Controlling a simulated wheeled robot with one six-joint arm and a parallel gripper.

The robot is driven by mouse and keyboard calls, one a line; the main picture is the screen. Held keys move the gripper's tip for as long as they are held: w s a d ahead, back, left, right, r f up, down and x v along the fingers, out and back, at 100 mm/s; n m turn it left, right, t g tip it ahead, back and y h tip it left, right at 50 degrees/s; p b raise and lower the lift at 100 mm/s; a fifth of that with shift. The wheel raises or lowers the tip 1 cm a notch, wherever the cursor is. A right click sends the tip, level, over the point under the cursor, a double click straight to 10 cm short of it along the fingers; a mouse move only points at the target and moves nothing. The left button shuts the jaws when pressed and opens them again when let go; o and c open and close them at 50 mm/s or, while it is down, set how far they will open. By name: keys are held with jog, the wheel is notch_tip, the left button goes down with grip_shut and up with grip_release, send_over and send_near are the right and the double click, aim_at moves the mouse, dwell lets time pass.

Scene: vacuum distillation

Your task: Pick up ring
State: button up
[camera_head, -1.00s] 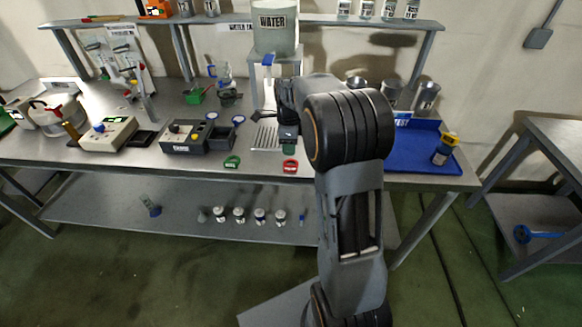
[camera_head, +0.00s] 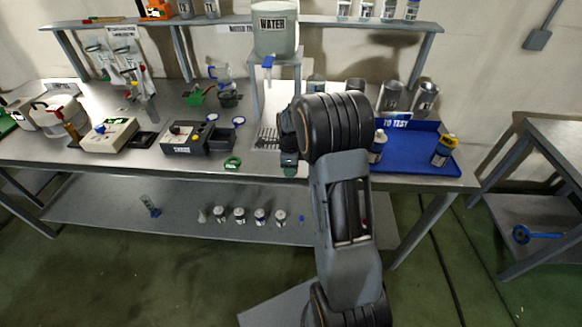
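A green ring (camera_head: 232,163) lies flat near the front edge of the steel bench (camera_head: 200,172), left of my gripper. My gripper (camera_head: 289,168) points down at the bench's front edge, mostly hidden behind my own arm. The red ring seen earlier at this spot no longer shows; my gripper covers the place. I cannot tell whether the fingers are open or shut, or whether they touch the ring. Two small blue rings stand by the dark grey device, the left ring (camera_head: 212,117) and the right ring (camera_head: 239,120).
A blue tray (camera_head: 415,165) with bottles is right of my arm. A dark grey device (camera_head: 185,138) and a pale hotplate (camera_head: 110,135) stand to the left. A water tank (camera_head: 275,30) is behind. Several small jars stand on the lower shelf (camera_head: 110,205).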

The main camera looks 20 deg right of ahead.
jog(key=shift+c, duration=0.2)
grip_shut()
jog(key=shift+r, duration=0.15)
